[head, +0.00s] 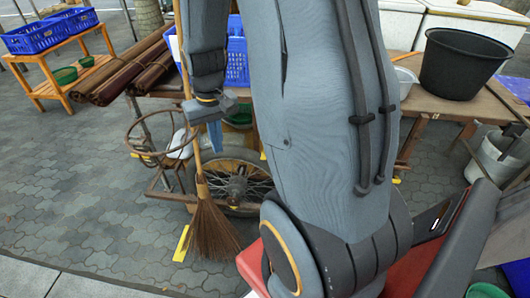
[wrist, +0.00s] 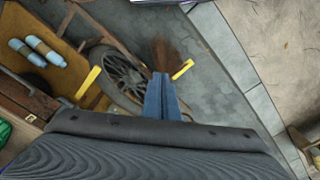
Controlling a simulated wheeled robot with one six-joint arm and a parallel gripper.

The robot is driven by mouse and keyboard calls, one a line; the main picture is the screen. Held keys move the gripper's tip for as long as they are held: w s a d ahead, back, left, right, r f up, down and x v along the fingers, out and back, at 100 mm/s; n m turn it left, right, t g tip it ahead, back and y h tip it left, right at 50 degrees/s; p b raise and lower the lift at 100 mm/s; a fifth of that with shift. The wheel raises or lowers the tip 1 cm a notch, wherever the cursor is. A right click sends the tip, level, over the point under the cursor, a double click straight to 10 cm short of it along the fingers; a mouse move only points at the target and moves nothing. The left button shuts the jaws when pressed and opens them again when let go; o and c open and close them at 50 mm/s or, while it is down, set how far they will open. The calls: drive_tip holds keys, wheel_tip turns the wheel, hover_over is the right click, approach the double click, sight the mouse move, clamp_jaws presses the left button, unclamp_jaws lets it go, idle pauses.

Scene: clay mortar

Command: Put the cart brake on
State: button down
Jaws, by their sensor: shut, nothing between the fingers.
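The wooden cart (head: 160,190) stands in the middle of the head view with its spoked wheel (head: 237,187), which also shows in the wrist view (wrist: 122,76). Yellow bars stick out low around the wheel: one (head: 181,244) left of the broom, also in the wrist view (wrist: 182,69), and another in the wrist view (wrist: 88,82). I cannot tell which is the brake or its setting. My gripper (head: 214,136) is shut and empty, blue fingers pointing down above the wheel, apart from the bars. It also shows in the wrist view (wrist: 161,98).
A broom (head: 210,228) leans upright before the wheel, its handle close to my gripper. A rusty ring (head: 140,153) juts out at the cart's left. Rolled mats (head: 125,75) and a black tub (head: 462,63) lie above. Paving at lower left is clear.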

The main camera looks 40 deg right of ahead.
drive_tip(key=w+d+f+m+p, duration=0.1)
drive_tip(key=d+f, duration=0.3)
drive_tip(key=d, duration=0.3)
drive_tip(key=w+d+f+m+p, duration=0.1)
drive_tip(key=w+d+f, duration=0.1)
drive_tip(key=d+f, duration=0.3)
drive_tip(key=w+d+f+m+p, duration=0.1)
drive_tip(key=d+f, duration=0.3)
drive_tip(key=d, duration=0.7)
drive_tip(key=shift+w+f+m+t+h, duration=0.15)
drive_tip(key=shift+w+m+t+h, duration=0.15)
drive_tip(key=shift+w, duration=0.3)
drive_tip(key=shift+f, duration=0.15)
drive_tip(key=f+b, duration=0.1)
drive_tip(key=f, duration=0.1)
drive_tip(key=f+b, duration=0.1)
drive_tip(key=f, duration=0.1)
drive_tip(key=f+b, duration=0.2)
drive_tip(key=shift+w+d+f, duration=0.15)
drive_tip(key=shift+w+f, duration=0.05)
drive_tip(key=shift+w, duration=0.1)
drive_tip(key=shift+f, duration=0.25)
